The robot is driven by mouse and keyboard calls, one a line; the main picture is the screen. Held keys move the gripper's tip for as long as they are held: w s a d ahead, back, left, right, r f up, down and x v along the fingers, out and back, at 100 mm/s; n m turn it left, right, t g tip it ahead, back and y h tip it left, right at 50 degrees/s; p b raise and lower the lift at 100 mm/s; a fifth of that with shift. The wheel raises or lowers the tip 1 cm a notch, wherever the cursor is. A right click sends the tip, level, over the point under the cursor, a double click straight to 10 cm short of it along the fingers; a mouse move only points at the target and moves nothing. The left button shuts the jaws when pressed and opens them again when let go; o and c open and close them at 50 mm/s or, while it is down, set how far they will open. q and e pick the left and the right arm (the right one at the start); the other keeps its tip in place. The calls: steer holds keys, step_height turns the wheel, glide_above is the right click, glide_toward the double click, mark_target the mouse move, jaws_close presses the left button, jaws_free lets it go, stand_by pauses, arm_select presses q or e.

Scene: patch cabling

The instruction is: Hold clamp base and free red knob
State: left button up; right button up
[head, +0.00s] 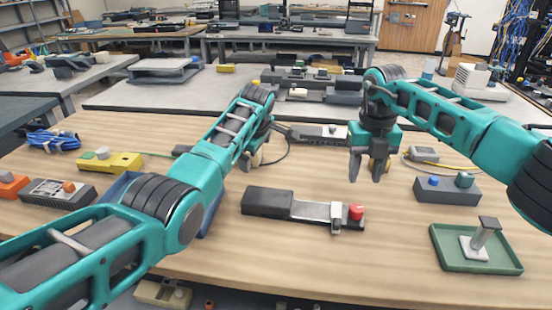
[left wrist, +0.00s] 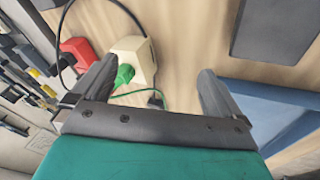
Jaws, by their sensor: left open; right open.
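The clamp's dark base (head: 268,202) lies on the wooden table at the middle front, with a metal section to its right. The red knob (head: 356,212) sits at the clamp's right end, and nothing touches it. My right gripper (head: 367,170) is open and empty, pointing down above the table behind the knob. My left gripper (head: 257,160) is behind the clamp base and partly hidden by its own arm. The left wrist view shows its fingers (left wrist: 157,82) spread apart. A cream block with a green plug (left wrist: 124,75) shows between and beyond them.
A green tray (head: 475,263) with a metal stand is at the right front. A dark box with a blue button (head: 447,192) is behind it. A blue tray (left wrist: 262,112) is partly under my left arm. A yellow block (head: 112,163) and blue cable (head: 52,141) lie left.

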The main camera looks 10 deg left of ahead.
arm_select(q)
steer(key=s+d+r+n+g+y, duration=0.1)
steer(key=s+d+r+g, duration=0.15)
steer(key=s+d, duration=0.2)
steer(key=n+g+y, duration=0.2)
steer(key=g, duration=0.1)
glide_toward(257, 195)
steer(key=shift+t, duration=0.25)
steer(key=x, duration=1)
steer(key=shift+s+a+f, duration=0.1)
steer(key=shift+s+f, duration=0.1)
steer(key=shift+f, duration=0.15)
steer(key=c, duration=1.5)
steer(key=o, duration=1)
steer(key=c, duration=0.6)
